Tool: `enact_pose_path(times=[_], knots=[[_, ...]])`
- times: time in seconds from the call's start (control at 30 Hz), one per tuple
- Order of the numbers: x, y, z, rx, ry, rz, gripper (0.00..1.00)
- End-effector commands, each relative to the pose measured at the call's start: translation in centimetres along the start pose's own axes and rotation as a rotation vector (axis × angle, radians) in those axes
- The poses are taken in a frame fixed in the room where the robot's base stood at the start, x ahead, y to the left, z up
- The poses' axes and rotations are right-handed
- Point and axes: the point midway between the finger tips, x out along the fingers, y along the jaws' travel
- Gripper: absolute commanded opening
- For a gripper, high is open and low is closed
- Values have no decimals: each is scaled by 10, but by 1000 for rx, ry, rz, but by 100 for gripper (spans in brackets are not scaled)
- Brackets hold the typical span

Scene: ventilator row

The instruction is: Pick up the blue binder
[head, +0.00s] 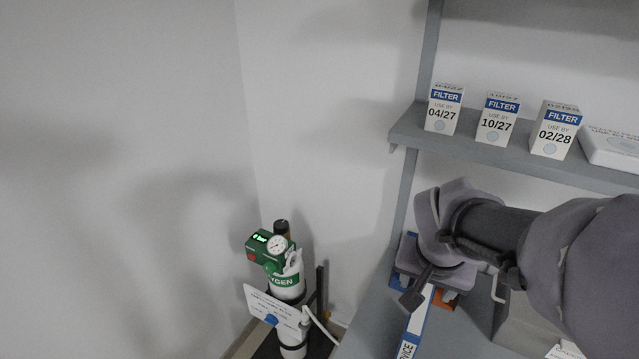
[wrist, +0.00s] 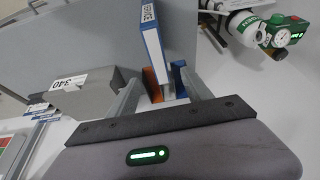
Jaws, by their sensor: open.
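The blue binder (head: 415,328) stands on the grey shelf at the lower middle of the head view, with a white lettered spine and blue edges. My gripper (head: 425,285) is over its far part and hides some of it. In the wrist view the binder (wrist: 152,38) is upright, extending away from between the fingers of my gripper (wrist: 160,84). The jaws are open, with one finger on each side of the binder's near end. I cannot tell whether either finger touches it.
Orange (wrist: 152,84) and blue (wrist: 178,78) pieces flank the binder's near end. Filter boxes (head: 497,120) stand on the upper shelf (head: 480,155). A green and white oxygen cylinder (head: 286,285) stands left of the shelf. A grey box (wrist: 95,92) is left in the wrist view.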

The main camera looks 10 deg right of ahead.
Motion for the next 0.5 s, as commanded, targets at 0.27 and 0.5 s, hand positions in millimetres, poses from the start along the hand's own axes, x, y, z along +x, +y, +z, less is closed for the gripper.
enact_pose_path(times=[0.27, 0.5], knots=[[82, 1, 4, 1, -5, 4, 58], [121, 1, 2, 0, -2, 2, 58]])
